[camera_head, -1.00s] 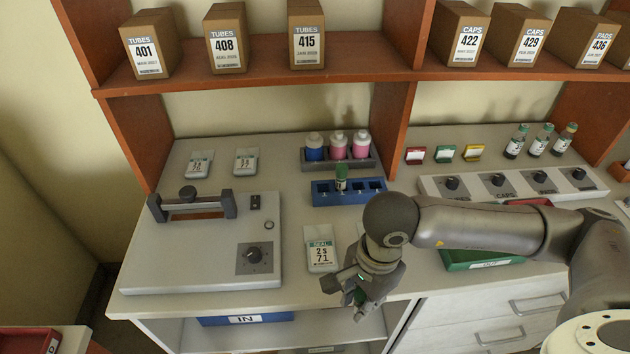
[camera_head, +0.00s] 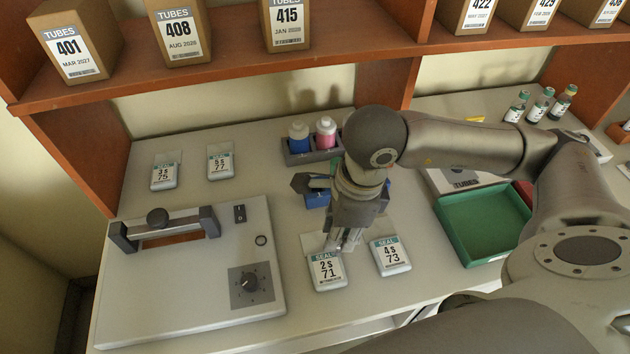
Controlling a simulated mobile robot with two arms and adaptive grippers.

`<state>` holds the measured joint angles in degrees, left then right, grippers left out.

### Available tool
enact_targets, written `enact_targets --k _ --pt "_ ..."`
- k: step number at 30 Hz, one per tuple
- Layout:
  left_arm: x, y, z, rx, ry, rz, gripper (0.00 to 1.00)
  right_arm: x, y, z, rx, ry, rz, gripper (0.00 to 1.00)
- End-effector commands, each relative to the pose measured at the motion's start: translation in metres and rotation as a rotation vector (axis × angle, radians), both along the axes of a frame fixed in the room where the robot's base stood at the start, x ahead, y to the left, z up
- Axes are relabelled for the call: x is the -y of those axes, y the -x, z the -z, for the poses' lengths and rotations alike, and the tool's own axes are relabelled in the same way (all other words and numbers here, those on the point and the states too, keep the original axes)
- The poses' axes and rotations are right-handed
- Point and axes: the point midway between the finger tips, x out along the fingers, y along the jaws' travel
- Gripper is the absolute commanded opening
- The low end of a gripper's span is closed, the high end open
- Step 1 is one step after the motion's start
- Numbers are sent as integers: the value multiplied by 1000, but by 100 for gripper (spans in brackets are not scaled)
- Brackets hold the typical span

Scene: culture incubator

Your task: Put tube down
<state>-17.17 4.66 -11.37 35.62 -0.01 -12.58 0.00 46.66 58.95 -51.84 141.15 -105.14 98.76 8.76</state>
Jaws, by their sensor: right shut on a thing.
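My right gripper (camera_head: 343,240) points down just above the upper part of the seal packet marked 2S 71 (camera_head: 327,270). It is shut on a tube (camera_head: 350,238), of which only a small pale piece shows between the fingers. The blue tube rack (camera_head: 316,199) stands behind my gripper, and only its left part shows; any tube in it is hidden. My left gripper is out of view.
A seal packet marked 4S 73 (camera_head: 390,255) lies right of the gripper. The sealing machine (camera_head: 190,275) is at left. A grey bottle rack (camera_head: 300,157) stands behind the blue rack. A green tray (camera_head: 485,220) lies at right, with three vials (camera_head: 540,104) farther back.

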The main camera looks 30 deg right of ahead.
Motion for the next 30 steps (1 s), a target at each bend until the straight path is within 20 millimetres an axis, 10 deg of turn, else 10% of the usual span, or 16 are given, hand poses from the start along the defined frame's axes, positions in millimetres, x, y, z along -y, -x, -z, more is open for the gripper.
enact_targets --k 2,21,30 --pt "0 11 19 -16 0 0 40 2 -9 6 5 -2 -1 2" --pt "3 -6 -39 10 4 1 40 34 -134 -4 -1 -2 0 3" --pt "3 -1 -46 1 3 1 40 40 -156 2 -2 -1 -2 3"
